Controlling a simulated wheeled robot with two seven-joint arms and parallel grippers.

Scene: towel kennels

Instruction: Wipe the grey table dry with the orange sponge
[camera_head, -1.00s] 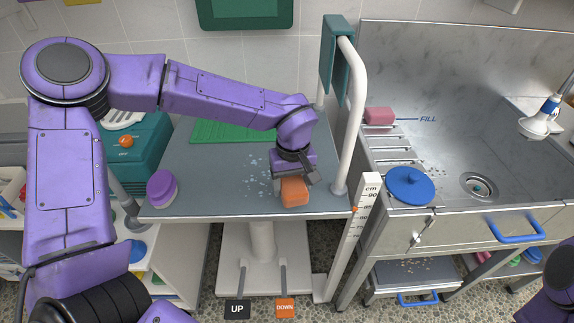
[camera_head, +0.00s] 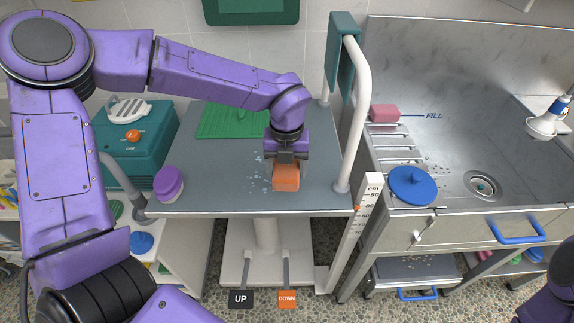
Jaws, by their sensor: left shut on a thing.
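The orange sponge (camera_head: 286,179) is in my left gripper (camera_head: 286,164), which is shut on it from above. The sponge is low at the grey table (camera_head: 215,187), right of the table's middle; whether it touches the top I cannot tell. Small water drops (camera_head: 257,167) show on the grey top just left of the sponge. The gripper and arm hide part of the table behind them. Part of my right arm shows at the lower right edge; its gripper is not in view.
A purple round container (camera_head: 169,184) stands at the table's left front corner. A green mat (camera_head: 232,121) lies at the back. A white rail post (camera_head: 352,130) rises at the right edge. Right of it is a steel sink with a blue lid (camera_head: 412,186) and a pink sponge (camera_head: 384,113).

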